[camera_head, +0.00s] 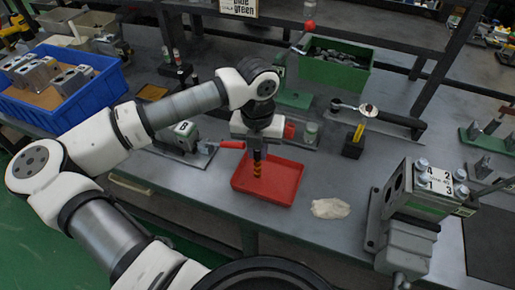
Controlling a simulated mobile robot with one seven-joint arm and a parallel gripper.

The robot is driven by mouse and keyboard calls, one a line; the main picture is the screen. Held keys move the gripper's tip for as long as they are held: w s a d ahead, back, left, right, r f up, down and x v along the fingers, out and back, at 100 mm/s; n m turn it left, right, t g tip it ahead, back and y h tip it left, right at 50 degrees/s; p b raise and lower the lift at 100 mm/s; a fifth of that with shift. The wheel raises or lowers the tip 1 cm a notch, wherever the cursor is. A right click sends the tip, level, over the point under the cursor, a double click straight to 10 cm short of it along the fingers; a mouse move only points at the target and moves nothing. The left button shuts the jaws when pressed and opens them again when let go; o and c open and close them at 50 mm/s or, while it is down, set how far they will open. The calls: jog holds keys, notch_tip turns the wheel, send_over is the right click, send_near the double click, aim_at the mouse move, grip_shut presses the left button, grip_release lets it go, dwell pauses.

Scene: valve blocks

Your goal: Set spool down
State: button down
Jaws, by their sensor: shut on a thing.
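My gripper (257,152) points down over the red tray (285,192) near the middle of the bench. It is shut on the spool (257,170), a thin dark piece with orange-brown bands, held upright. The spool's lower end is over the tray's left part. I cannot tell whether it touches the tray floor. The spool's upper end is hidden in the gripper. A grey valve block (438,185) with several bolts on top and the marks 1 to 4 is held in a vise (405,245) at the right.
A blue crate (95,100) with metal blocks stands at the left. A small block with a red-handled tool (232,144) is left of the tray. A cream cloth (331,208) lies right of it. A torque wrench (375,113) and green bin (330,72) are behind.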

jog(key=c, duration=1.3)
grip_release()
jog(key=shift+c, duration=0.2)
notch_tip(320, 180, up, 12)
jog(key=b, duration=0.1)
jog(key=shift+r, duration=0.15)
